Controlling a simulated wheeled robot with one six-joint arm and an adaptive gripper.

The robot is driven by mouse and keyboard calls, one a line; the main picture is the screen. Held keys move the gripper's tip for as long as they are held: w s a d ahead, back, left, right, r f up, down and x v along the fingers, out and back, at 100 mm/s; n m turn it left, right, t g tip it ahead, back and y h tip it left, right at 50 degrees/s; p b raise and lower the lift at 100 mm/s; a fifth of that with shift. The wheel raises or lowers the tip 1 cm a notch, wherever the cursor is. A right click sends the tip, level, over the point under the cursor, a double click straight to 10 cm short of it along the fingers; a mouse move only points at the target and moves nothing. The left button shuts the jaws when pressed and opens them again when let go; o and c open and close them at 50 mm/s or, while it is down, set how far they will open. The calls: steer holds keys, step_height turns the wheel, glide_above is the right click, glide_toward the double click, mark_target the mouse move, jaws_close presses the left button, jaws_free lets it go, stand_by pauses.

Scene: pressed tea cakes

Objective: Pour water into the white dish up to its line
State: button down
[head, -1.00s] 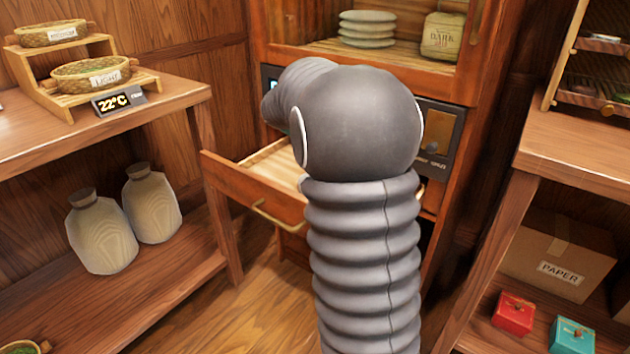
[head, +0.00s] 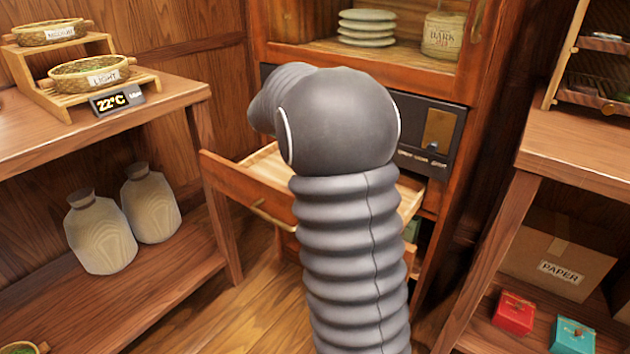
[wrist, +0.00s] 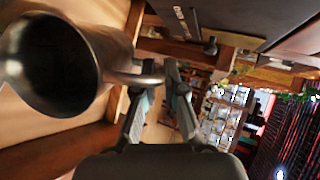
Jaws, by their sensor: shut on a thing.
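In the wrist view a grey metal vessel (wrist: 88,55) with a dark round opening is at the upper left. A thin metal handle reaches from its side to between the fingers of my gripper (wrist: 160,88), which is shut on it. The vessel's inside is dark, so I cannot tell whether there is water in it. In the head view my own arm hides the gripper and the vessel. I cannot make out the white dish or its line in either view.
A pulled-out drawer (head: 243,188) of the wooden cabinet (head: 478,100) is behind my arm. A dark panel (head: 432,135) sits above it. A shelf (head: 165,100) with baskets and a 22°C display (head: 118,100) stands left. Another shelf (head: 575,150) stands right. Floor shows between.

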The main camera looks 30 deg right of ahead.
steer(key=shift+w+a+r, duration=0.15)
steer(key=shift+w, duration=0.1)
steer(key=shift+w+a+r+g+h, duration=0.3)
steer(key=shift+w+a+r+h, duration=0.1)
steer(key=shift+w+a, duration=0.25)
steer(key=shift+w+n, duration=0.15)
steer(key=shift+n, duration=0.15)
stand_by(0.3)
steer(key=shift+w+a+g, duration=0.1)
steer(key=shift+w+g, duration=0.15)
steer(key=shift+g, duration=0.05)
